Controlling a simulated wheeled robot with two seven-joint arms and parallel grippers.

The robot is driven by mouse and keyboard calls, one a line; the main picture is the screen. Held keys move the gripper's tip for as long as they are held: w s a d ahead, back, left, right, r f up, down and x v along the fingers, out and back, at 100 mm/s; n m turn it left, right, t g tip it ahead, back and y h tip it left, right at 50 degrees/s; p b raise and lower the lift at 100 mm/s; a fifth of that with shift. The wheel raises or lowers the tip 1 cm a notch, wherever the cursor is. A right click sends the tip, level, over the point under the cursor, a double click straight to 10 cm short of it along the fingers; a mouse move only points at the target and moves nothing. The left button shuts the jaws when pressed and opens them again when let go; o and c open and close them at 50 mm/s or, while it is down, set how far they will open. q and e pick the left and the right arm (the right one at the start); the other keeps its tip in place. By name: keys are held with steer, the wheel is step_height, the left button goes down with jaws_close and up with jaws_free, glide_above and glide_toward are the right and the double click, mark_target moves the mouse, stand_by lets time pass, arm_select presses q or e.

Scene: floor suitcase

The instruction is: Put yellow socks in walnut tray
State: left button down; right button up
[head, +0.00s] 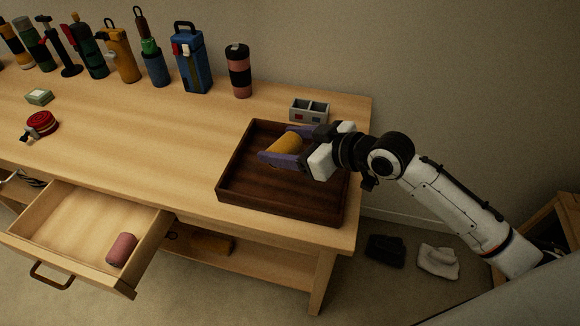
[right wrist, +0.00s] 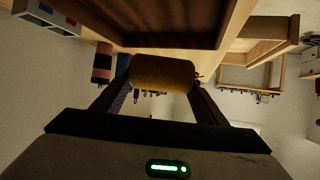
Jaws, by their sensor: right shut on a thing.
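The yellow socks (head: 286,143), a rolled yellow bundle, are held between the purple fingers of my right gripper (head: 284,152). In the right wrist view the yellow socks (right wrist: 164,74) sit between both fingers. The dark walnut tray (head: 233,181) lies on the right end of the wooden table. In the head view the gripper and socks are over the tray's inside; the wrist view shows the tray (right wrist: 130,28) apart from the socks. My left gripper is not in view.
An open drawer (head: 80,222) holds a pink roll (head: 122,249). A small grey divided box (head: 309,110) stands behind the tray. Several bottles, including a pink-and-black one (head: 238,70), line the table's back. A red round item (head: 42,123) lies at left. The table's middle is clear.

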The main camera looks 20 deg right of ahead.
mark_target(285, 185)
step_height(285, 185, down, 10)
steer(key=shift+b, duration=0.45)
steer(key=o, duration=0.6)
steer(key=shift+f, duration=0.2)
steer(key=shift+o, duration=0.9)
steer(key=shift+d, duration=0.1)
steer(key=shift+r, duration=0.1)
steer(key=shift+r, duration=0.2)
steer(key=v, duration=1.2)
